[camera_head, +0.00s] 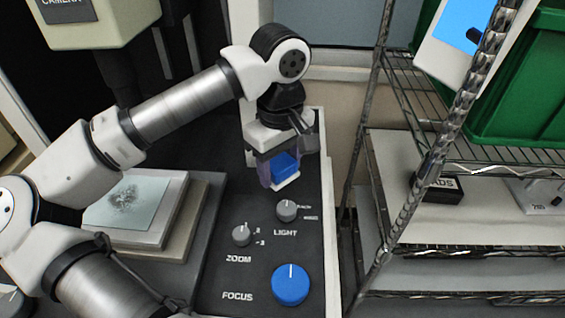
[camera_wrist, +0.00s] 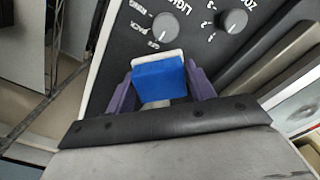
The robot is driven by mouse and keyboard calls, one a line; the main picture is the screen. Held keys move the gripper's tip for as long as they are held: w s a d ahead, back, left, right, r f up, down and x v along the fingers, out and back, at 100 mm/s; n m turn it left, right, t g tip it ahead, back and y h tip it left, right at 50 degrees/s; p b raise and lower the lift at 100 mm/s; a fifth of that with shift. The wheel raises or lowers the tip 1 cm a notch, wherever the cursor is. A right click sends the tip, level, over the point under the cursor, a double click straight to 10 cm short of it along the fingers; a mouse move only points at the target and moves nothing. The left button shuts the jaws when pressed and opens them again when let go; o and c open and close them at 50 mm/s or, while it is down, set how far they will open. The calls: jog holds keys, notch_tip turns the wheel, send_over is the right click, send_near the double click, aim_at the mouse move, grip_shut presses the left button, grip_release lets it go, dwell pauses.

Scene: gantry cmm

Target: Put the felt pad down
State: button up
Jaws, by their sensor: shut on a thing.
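The felt pad (camera_head: 285,164) is a small blue block with a white layer on its underside. My gripper (camera_head: 279,172) is shut on it, with a purple finger on each side. In the wrist view the blue pad (camera_wrist: 159,82) sits between the two fingers of my gripper (camera_wrist: 160,74), its white edge pointing away from the palm. The pad is over the dark control panel (camera_head: 218,270), beyond the LIGHT knob. I cannot tell whether its white underside touches the panel.
The panel carries the LIGHT knob (camera_head: 287,210), the ZOOM knob (camera_head: 242,235) and a large blue FOCUS knob (camera_head: 290,285). A stage with a pale plate (camera_head: 128,205) lies left. A wire rack (camera_head: 470,245) with a green bin (camera_head: 520,95) stands right.

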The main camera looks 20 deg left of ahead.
jog(key=w, duration=0.1)
jog(key=w+f+p, duration=0.1)
jog(key=w, duration=0.1)
jog(key=w+a, duration=0.1)
jog(key=w, duration=0.1)
jog(key=shift+w+f+p, duration=0.15)
jog(key=shift+f+p, duration=0.05)
jog(key=shift+p, duration=0.1)
notch_tip(320, 180, down, 5)
jog(key=shift+r+p, duration=0.1)
jog(key=shift+p, duration=0.7)
jog(key=shift+f, duration=0.4)
jog(key=shift+f+b, duration=0.25)
jog(key=shift+b, duration=0.15)
jog(key=o, duration=0.9)
jog(key=shift+r, duration=0.1)
